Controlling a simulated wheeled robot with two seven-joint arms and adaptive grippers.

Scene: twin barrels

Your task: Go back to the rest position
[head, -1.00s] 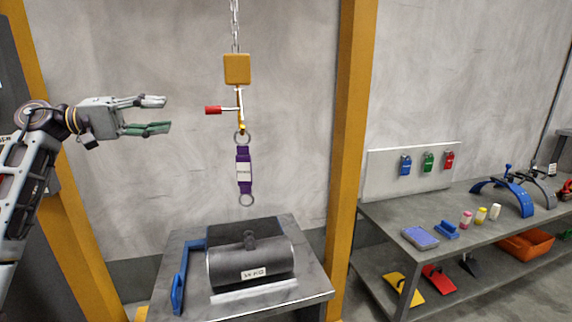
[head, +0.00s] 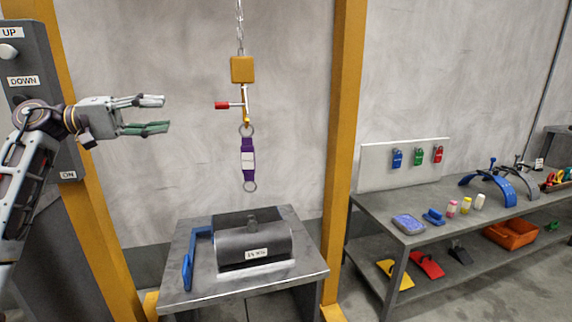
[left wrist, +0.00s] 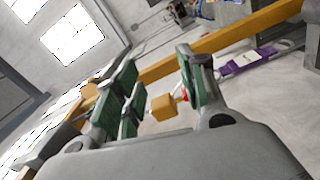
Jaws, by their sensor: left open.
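My left gripper (head: 152,115) is open and empty at the left of the head view, fingers pointing right toward the hanging hoist hook. The left wrist view also shows its two green-padded fingers (left wrist: 160,95) apart with nothing between them. The hoist block (head: 242,69) hangs on a chain, with a red-handled hook below it. A purple sling (head: 248,146) hangs from the hook. Its lower ring hangs free above the dark barrel (head: 240,243). The gripper is apart from the hook and sling. My right gripper is not in view.
A grey table (head: 300,283) bears the barrel and a blue bracket (head: 189,260). A control panel (head: 22,75) with UP and DOWN labels stands at far left. Yellow posts (head: 343,130) flank the hoist. A workbench (head: 390,220) with tools stands at right.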

